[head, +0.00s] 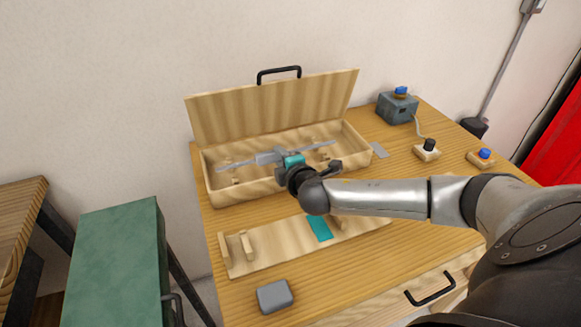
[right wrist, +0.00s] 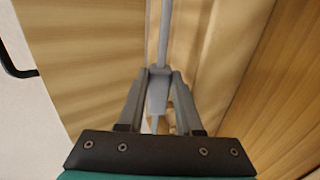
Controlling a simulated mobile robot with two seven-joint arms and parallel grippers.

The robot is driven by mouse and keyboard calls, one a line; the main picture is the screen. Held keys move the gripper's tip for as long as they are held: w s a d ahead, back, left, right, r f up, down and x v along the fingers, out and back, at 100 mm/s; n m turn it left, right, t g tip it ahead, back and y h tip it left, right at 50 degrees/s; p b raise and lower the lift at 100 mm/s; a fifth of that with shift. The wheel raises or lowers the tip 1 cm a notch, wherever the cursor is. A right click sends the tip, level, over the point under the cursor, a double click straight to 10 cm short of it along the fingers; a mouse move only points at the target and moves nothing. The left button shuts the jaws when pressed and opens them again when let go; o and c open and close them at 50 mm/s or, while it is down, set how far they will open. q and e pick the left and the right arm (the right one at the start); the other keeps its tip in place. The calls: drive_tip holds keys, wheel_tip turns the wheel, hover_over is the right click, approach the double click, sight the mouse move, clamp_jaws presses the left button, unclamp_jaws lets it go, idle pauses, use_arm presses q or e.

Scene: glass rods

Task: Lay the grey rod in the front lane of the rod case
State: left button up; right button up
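The open wooden rod case (head: 235,194) stands on the table with its lid (head: 275,105) raised at the back. The grey rod (head: 318,146) runs lengthwise over the inside of the case, left to right. My right gripper (head: 270,157) reaches over the front wall and is shut on the rod near its middle. In the right wrist view the fingertips (right wrist: 159,73) meet around the rod (right wrist: 165,35). I cannot tell whether the rod touches its supports or hangs just above them, nor exactly which lane it is over. My left gripper is not in view.
A wooden rack (head: 275,252) with upright supports and a teal patch lies in front of the case. A grey block (head: 274,296) is near the front edge. A grey box with a blue knob (head: 397,106) and two small button blocks (head: 427,150) stand at the right.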

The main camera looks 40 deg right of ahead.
drive_tip(key=s+f, duration=0.1)
drive_tip(key=s+f+g, duration=0.1)
drive_tip(key=shift+a+f, duration=0.35)
drive_tip(key=shift+f, duration=0.05)
drive_tip(key=s+a+r+t+p, duration=0.1)
drive_tip(key=s+a+r+p, duration=0.1)
drive_tip(key=s+r, duration=0.5)
drive_tip(key=v, duration=0.5)
drive_tip(key=shift+s+d+f+p, duration=0.2)
drive_tip(key=shift+f+p, duration=0.2)
drive_tip(key=shift+s, duration=0.1)
